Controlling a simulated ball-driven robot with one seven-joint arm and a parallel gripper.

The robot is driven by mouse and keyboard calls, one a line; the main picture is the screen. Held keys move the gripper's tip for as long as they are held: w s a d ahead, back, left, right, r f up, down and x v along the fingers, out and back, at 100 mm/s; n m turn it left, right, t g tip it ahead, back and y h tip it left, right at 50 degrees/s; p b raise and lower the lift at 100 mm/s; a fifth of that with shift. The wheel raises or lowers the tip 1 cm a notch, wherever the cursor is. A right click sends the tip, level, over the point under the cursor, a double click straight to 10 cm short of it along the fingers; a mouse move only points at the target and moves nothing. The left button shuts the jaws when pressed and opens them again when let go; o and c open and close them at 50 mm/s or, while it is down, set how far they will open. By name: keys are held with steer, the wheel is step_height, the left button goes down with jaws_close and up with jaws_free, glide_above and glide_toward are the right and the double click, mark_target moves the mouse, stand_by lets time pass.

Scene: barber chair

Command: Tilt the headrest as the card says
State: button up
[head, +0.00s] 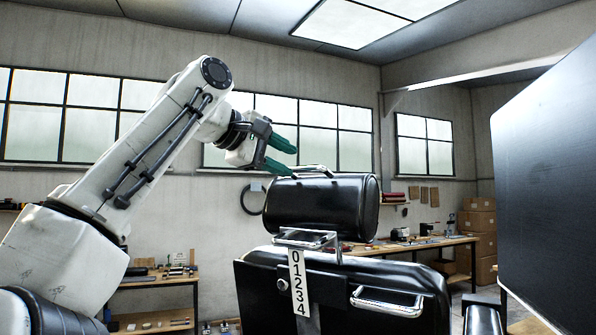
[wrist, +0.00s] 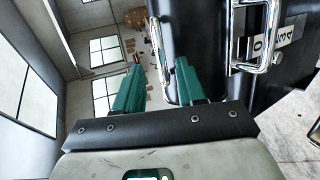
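The black padded headrest (head: 325,208) stands above the black chair back (head: 345,275). A chrome handle (head: 312,169) runs along its top. A white strip numbered 0 to 4 (head: 299,283) hangs below a chrome bracket (head: 304,238) between them. My gripper (head: 292,158) has green fingers, open and empty, just above the left part of the handle. In the wrist view, the fingers (wrist: 158,66) are spread, and the handle (wrist: 164,40) shows beyond the gap, beside the headrest (wrist: 200,45). I cannot read any card's setting.
A large dark panel (head: 548,170) stands close on the right. A second chrome handle (head: 387,301) is on the chair back. Workbenches (head: 155,280) with tools line the back wall, with a small illegible sign (head: 179,257). Boxes (head: 478,225) are stacked at the back right.

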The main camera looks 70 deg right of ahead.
steer(key=shift+v, duration=2.1)
